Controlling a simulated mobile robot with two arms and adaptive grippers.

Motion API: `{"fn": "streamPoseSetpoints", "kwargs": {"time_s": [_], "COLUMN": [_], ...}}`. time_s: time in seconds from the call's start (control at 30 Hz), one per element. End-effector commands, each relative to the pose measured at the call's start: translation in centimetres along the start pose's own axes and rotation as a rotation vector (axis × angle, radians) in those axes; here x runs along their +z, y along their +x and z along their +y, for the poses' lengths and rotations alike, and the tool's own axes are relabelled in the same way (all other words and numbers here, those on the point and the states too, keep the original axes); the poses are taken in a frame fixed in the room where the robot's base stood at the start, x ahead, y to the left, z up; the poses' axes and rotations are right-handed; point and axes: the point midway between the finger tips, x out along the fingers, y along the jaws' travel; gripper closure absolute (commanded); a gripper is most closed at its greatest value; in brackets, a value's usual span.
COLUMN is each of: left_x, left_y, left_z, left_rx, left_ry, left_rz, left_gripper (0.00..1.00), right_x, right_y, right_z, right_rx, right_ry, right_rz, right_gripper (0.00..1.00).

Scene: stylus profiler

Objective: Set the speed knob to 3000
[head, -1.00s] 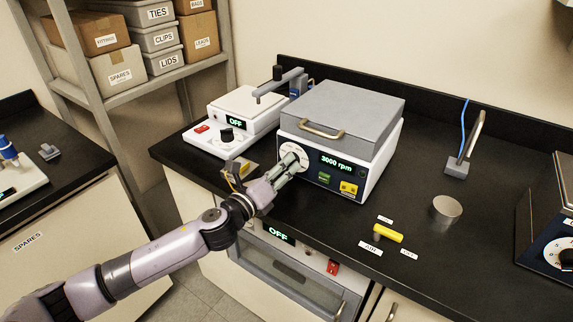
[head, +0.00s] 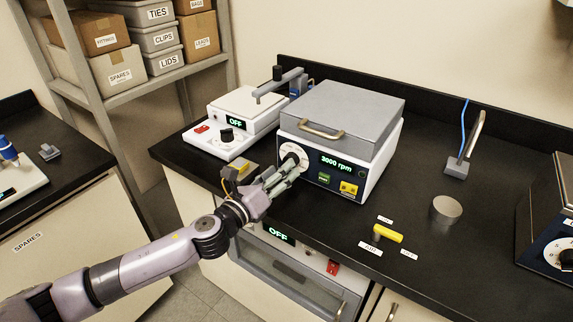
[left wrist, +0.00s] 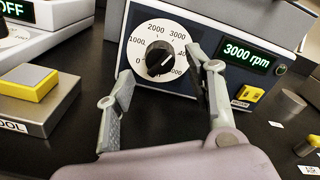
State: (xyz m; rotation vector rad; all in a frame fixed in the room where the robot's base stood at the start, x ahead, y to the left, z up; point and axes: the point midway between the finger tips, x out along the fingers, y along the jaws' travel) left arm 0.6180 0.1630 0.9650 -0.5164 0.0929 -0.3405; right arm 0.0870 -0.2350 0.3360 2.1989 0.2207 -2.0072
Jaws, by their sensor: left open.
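The speed knob (left wrist: 160,60) is a black knob on a white dial on the front of the grey-lidded machine (head: 345,105). The dial carries marks from 0 past 3000. The machine's display (head: 336,163) reads 3000 rpm, and the same display (left wrist: 247,56) shows in the left wrist view. My left gripper (head: 287,180) is open and empty, just in front of the dial and a little below it. Its fingers (left wrist: 160,85) spread to either side of the knob in the wrist view. My right gripper is not in view.
Left of the machine stands a white device (head: 225,135) with an OFF display. A yellow handle (head: 388,234) and a metal cylinder (head: 446,209) stand on the counter to the right.

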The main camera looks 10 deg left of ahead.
Motion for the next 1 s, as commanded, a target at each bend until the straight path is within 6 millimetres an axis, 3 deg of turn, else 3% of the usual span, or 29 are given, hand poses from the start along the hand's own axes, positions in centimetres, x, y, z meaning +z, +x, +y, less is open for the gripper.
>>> {"fn": "streamPoseSetpoints", "kwargs": {"time_s": [0.43,1.0], "left_x": [-0.1,0.0], "left_y": [-5.3,-6.7], "left_z": [0.1,0.1], "left_rx": [0.001,0.002], "left_ry": [-0.001,-0.001], "left_rz": [0.001,0.0], "left_gripper": [0.51,0.51], "right_x": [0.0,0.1], "right_y": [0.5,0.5], "right_z": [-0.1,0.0], "right_rx": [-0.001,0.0], "right_ry": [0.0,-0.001], "right_rz": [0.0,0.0], "right_gripper": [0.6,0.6]}}
